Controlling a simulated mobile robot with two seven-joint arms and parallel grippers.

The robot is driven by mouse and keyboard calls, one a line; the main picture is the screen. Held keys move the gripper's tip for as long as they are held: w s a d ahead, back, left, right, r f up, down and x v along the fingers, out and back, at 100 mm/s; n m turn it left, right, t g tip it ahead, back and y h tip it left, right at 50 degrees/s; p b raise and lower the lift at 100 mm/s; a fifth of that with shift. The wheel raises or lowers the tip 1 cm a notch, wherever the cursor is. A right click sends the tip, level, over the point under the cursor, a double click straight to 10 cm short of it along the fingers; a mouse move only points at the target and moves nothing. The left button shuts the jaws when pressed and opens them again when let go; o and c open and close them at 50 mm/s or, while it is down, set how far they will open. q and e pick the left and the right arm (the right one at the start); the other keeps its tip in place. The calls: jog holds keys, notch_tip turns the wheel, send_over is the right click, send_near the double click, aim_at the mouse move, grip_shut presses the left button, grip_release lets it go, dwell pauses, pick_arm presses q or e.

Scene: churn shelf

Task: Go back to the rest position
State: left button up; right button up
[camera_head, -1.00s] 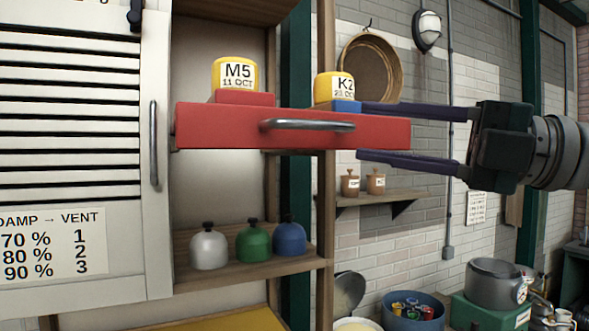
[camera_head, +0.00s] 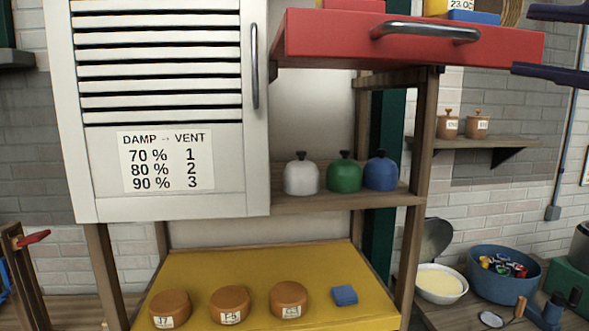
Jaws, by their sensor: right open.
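My right gripper (camera_head: 552,41) shows at the top right edge of the head view. Only its two dark fingers are in the frame, spread apart and empty. They are close to the right end of the red drawer (camera_head: 330,37), and I see no grip on it. A red block and a blue block (camera_head: 474,17) stand on the drawer at the frame's top edge, with part of a yellow labelled piece above the blue one. My left gripper is not in view.
A white louvred door (camera_head: 90,170) is at left. Below, a yellow board (camera_head: 225,272) bears round brown pieces (camera_head: 289,298) and a blue block (camera_head: 344,295). At right are a blue bowl (camera_head: 497,290) and a white bowl (camera_head: 440,292).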

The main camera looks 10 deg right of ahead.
jog(key=d+f+m+t+h, duration=0.1)
jog(key=d+f+m+h, duration=0.1)
jog(key=f+m+h, duration=0.7)
jog(key=d+f+m+h, duration=0.3)
jog(key=f+m+h, duration=0.5)
jog(key=m, duration=0.4)
jog(key=s+a+f+m+g+y, duration=0.1)
jog(key=s+a+f+m+g, duration=0.3)
jog(key=s+f, duration=0.55)
jog(key=s+a+f+g+y, duration=0.3)
jog(key=s+a+f+g, duration=0.5)
jog(key=s, duration=0.3)
notch_tip(320, 180, up, 16)
jog(key=p, duration=1.5)
jog(key=shift+w+a+r+h+p, duration=0.15)
jog(key=shift+a+r+h+p, duration=0.1)
jog(key=shift+h+p, duration=0.1)
